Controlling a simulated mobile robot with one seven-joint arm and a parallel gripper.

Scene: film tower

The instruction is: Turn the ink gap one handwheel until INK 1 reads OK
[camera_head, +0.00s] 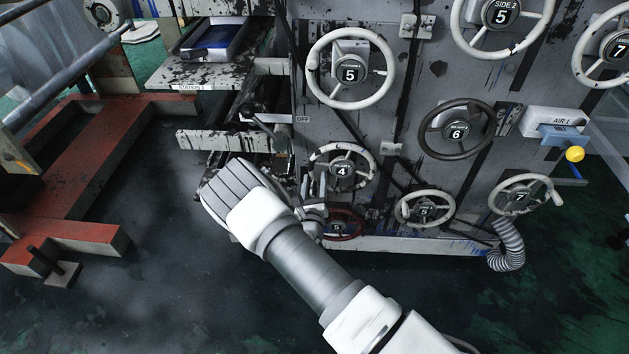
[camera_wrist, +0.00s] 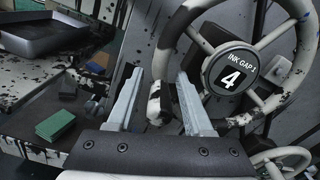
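The handwheel marked INK GAP with a large 4 (camera_wrist: 231,79) fills the upper right of the wrist view. Its white rim is speckled with black, and its hub is dark. In the head view I see the wheel marked 4 (camera_head: 342,170) low on the machine's panel, just beyond my arm. My gripper (camera_wrist: 158,85) is open, its two grey fingers pointing at the wheel's left side. A speckled part of the wheel (camera_wrist: 156,104) shows between the fingers, with a gap on each side. No INK 1 readout is legible.
Other handwheels crowd the panel: a white 5 (camera_head: 350,73) above, a dark 6 (camera_head: 457,131) to the right, a red one (camera_head: 343,226) below. Shelves (camera_head: 190,72) stand left. The wrist view shows a tray (camera_wrist: 45,38) and a green block (camera_wrist: 55,125). The near floor is clear.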

